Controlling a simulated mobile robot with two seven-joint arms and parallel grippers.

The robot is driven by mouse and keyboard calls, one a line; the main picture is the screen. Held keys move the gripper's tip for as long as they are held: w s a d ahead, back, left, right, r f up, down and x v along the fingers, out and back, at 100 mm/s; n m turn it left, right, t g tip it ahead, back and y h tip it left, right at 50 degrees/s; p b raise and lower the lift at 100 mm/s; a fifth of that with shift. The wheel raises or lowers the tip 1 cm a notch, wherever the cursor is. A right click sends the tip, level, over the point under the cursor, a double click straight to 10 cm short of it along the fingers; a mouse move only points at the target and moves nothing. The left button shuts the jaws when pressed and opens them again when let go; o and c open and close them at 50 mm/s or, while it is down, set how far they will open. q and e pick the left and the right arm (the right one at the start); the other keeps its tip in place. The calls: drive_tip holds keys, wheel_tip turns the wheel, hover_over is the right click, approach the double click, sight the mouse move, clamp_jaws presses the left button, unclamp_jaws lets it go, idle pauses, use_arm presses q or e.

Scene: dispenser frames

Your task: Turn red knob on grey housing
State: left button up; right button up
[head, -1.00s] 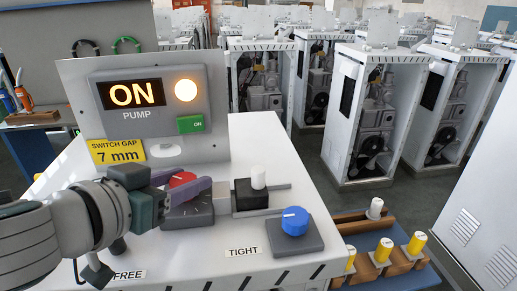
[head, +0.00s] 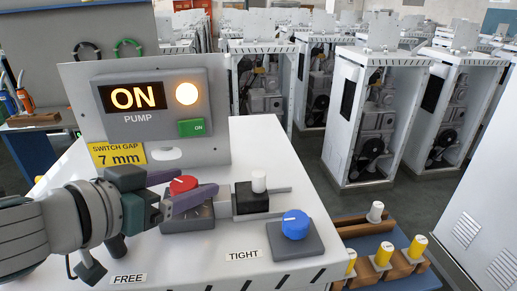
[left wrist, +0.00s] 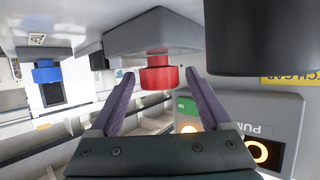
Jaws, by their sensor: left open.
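The red knob (head: 183,184) sits on the grey housing (head: 190,218) on the white sloped panel, left of a black block with a white knob. My left gripper (head: 200,184) reaches in from the left with its purple fingers spread on either side of the knob. In the left wrist view the red knob (left wrist: 158,76) stands between the open fingertips (left wrist: 160,80), with a visible gap on each side. The housing (left wrist: 150,38) is behind it. The near finger hides part of the housing in the head view. My right gripper is not in view.
A blue knob (head: 295,222) and the black block with a white knob (head: 259,182) stand to the right. The pump display (head: 152,105) reads ON behind, above a yellow 7 mm sign (head: 117,154).

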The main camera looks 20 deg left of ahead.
use_arm(q)
drive_tip(key=shift+s, duration=0.1)
drive_tip(key=b+v, duration=0.1)
drive_tip(key=v, duration=0.7)
drive_tip(key=shift+s, duration=0.35)
drive_tip(key=shift+s+a+r, duration=0.15)
drive_tip(key=shift+s+r, duration=0.2)
drive_tip(key=shift+s, duration=0.15)
drive_tip(key=shift+w, duration=0.1)
idle(0.5)
